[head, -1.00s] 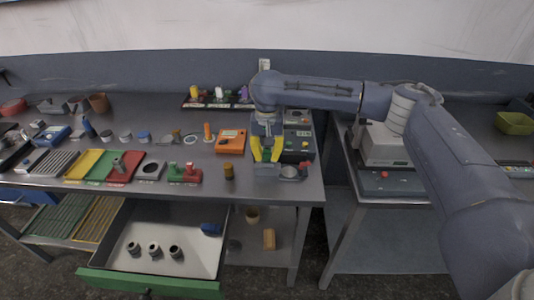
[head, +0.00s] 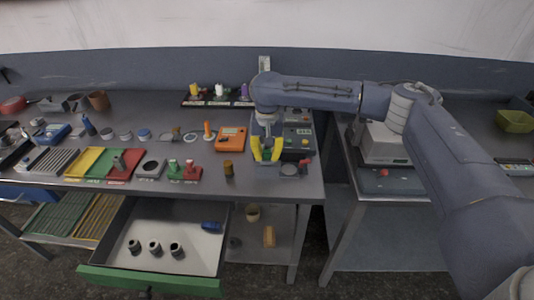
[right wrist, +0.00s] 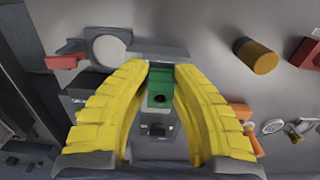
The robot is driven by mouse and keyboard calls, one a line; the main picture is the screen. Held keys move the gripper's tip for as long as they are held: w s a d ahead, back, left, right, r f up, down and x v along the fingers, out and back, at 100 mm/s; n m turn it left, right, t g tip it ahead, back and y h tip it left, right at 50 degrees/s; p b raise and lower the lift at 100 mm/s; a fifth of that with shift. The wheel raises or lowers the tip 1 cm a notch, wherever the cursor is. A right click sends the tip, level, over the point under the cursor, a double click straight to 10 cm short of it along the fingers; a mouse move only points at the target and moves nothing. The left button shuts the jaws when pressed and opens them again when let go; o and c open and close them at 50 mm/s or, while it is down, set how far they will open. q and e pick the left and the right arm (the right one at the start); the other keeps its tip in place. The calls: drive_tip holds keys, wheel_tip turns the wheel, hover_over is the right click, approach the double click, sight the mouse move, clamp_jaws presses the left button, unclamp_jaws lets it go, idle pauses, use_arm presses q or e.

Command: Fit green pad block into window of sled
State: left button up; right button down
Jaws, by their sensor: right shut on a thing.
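The green pad block (right wrist: 160,86) is a small green block with a dark round hole in its face. My right gripper (right wrist: 163,72) has its yellow fingers closed on it, and they also show in the head view (head: 266,154). The block is over a grey fixture (head: 267,170) near the front edge of the bench. A grey part with a dark block (right wrist: 158,127) shows between the fingers in the right wrist view. I cannot tell which part is the sled; its window is not clearly visible, nor whether the block touches it. My left gripper is out of view.
A round disc (head: 289,170) and a red handle (head: 306,164) are just right of the gripper. A brown and orange cylinder (head: 228,169) stands to the left. A drawer (head: 150,283) stands open below the bench.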

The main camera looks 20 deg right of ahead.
drive_tip(key=shift+f, duration=0.1)
drive_tip(key=c, duration=1.1)
unclamp_jaws()
wheel_tip(320, 180, up, 12)
drive_tip(key=shift+r, duration=0.1)
drive_tip(key=shift+d, duration=0.1)
